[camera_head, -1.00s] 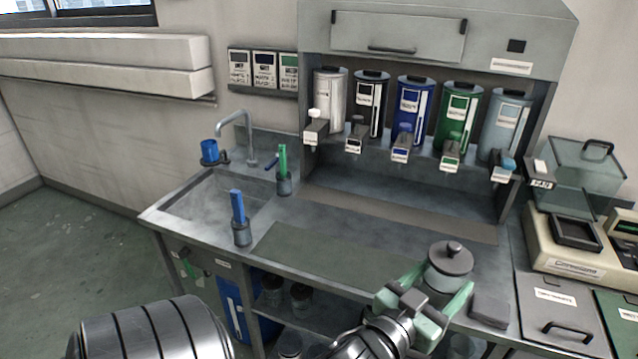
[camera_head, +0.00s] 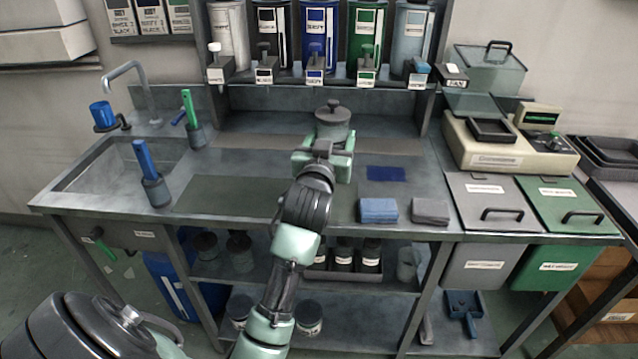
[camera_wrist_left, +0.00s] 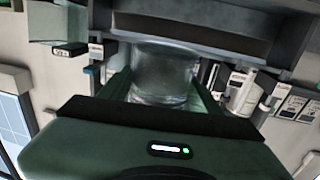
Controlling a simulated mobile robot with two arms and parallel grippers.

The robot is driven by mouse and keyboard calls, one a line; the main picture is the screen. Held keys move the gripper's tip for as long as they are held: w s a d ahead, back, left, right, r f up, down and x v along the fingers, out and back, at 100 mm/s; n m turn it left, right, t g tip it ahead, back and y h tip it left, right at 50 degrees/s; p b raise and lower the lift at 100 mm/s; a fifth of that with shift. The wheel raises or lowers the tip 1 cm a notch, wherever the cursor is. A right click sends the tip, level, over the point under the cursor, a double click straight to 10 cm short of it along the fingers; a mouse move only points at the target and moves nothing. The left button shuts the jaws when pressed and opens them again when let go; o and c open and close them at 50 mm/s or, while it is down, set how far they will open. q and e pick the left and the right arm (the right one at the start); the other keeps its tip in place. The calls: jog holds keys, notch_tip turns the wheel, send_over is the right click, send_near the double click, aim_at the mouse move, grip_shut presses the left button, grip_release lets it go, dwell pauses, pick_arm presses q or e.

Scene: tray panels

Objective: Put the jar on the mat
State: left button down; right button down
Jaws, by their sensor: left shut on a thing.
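The jar (camera_head: 333,122) is grey with a dark knobbed lid. It is upright at the back middle of the counter, in front of the dispensers. My left gripper (camera_head: 324,150) is shut on it, its green fingers on either side of the body. The left wrist view shows the jar (camera_wrist_left: 163,76) between both fingers, its body see-through. I cannot tell whether its base touches the counter. A flat dark green-grey mat (camera_head: 225,197) lies at the counter's front left, bare. A brownish strip (camera_head: 255,142) lies along the back, partly behind the jar. My right gripper is not in view.
A small dark blue patch (camera_head: 386,173), a blue sponge (camera_head: 378,210) and a grey block (camera_head: 430,211) lie right of my arm. Dispensers (camera_head: 318,38) hang above the back. The sink (camera_head: 120,165) and a blue-handled brush (camera_head: 147,165) are at left.

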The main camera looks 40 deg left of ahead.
pick_arm(q)
notch_tip(320, 180, down, 9)
jog(key=shift+f+b, duration=0.1)
jog(key=shift+b, duration=0.3)
notch_tip(320, 180, down, 4)
jog(key=shift+f+b, duration=0.1)
jog(key=shift+b, duration=0.2)
jog(key=shift+c, duration=1.6)
grip_release()
jog(key=shift+f, duration=0.1)
